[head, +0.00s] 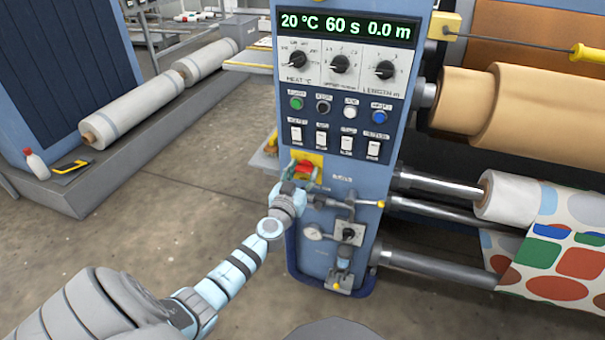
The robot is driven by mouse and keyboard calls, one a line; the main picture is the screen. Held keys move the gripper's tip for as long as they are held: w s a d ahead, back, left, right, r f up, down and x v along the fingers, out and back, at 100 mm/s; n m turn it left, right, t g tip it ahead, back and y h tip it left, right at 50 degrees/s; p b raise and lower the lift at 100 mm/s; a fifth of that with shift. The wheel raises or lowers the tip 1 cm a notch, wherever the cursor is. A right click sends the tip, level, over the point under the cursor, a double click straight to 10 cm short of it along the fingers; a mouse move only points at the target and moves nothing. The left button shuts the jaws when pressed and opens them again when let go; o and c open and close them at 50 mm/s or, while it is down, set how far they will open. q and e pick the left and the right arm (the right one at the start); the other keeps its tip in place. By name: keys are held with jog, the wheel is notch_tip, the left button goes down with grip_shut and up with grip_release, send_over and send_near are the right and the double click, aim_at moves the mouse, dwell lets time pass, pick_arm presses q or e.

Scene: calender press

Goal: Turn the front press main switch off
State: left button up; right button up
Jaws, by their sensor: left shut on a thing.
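The blue press column (364,105) stands in the middle of the head view. Its main switch (303,169) is a red handle on a yellow plate, below the row of white rocker switches. My left gripper (299,184) is at the switch, shut on the red handle. The gripper hides the lower part of the switch, so I cannot tell its exact angle. The display (345,28) is lit and reads 20 °C, 60 s, 0.0 m. My right gripper is not in view.
Below the switch are a gauge (313,233), small valves and pipes. Rollers with brown cloth (540,108) and patterned fabric (560,245) lie to the right. A white roll (140,105), a bottle (36,164) and a yellow-black tool (70,167) are at left. The floor between is clear.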

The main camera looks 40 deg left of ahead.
pick_arm(q)
jog(key=shift+n, duration=0.3)
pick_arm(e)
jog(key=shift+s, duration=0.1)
pick_arm(q)
jog(key=n+p, duration=0.1)
jog(key=n, duration=0.2)
jog(key=shift+n+p, duration=0.35)
jog(key=shift+n, duration=0.65)
jog(key=n, duration=0.4)
jog(key=shift+n+p, duration=0.3)
jog(key=n, duration=0.4)
jog(key=shift+f, duration=0.1)
jog(key=shift+n, duration=1.8)
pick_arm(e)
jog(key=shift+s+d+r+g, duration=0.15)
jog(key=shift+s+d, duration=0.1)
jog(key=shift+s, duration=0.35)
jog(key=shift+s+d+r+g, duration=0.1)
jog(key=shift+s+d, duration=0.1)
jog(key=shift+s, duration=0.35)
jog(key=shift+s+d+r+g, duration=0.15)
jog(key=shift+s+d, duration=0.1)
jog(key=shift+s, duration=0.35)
pick_arm(q)
jog(key=o, duration=1.2)
jog(key=shift+c, duration=0.2)
